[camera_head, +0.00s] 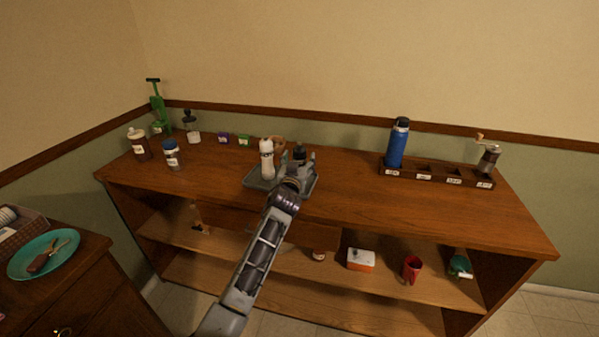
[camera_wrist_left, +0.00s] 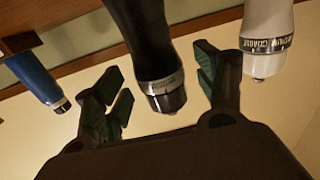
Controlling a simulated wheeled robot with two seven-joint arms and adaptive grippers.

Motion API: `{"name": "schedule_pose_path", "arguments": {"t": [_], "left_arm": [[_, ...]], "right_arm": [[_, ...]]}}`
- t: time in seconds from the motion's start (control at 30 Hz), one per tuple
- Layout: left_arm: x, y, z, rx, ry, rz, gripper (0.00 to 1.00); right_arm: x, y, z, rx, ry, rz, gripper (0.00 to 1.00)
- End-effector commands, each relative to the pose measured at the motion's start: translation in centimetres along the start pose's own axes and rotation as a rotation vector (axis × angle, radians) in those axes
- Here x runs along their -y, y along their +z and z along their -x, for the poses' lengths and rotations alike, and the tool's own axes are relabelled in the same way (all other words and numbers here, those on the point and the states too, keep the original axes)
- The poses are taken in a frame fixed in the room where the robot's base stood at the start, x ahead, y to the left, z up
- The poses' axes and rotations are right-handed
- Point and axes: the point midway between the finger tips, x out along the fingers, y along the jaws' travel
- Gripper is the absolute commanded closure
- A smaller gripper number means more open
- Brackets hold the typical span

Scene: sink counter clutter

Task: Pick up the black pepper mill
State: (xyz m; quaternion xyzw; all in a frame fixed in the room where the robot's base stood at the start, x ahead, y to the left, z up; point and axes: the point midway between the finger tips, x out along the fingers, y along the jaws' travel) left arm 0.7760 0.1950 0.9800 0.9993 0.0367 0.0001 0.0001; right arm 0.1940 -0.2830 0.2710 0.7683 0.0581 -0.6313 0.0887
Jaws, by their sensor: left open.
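The black pepper mill (camera_head: 299,152) stands upright toward the back of a grey tray (camera_head: 255,183) on the wooden counter. My left gripper (camera_head: 296,170) is at the mill, reaching in from the front, and hides its lower part in the head view. In the left wrist view the black mill (camera_wrist_left: 150,40) appears inverted, between the two spread fingers of the left gripper (camera_wrist_left: 160,85). Gaps show on both sides of it, so the jaws are open. My right gripper is not in view.
A white mill (camera_head: 266,158) stands close to the left on the same tray and also shows in the wrist view (camera_wrist_left: 266,40). Jars stand at left. The counter's right front is clear.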

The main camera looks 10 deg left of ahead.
Motion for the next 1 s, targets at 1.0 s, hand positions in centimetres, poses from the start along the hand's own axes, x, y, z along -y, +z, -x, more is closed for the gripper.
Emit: {"name": "schedule_pose_path", "arguments": {"t": [1.0], "left_arm": [[0.0, 0.1, -1.8, 0.001, 0.0, 0.0, 0.56]], "right_arm": [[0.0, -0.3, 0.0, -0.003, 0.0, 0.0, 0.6]]}}
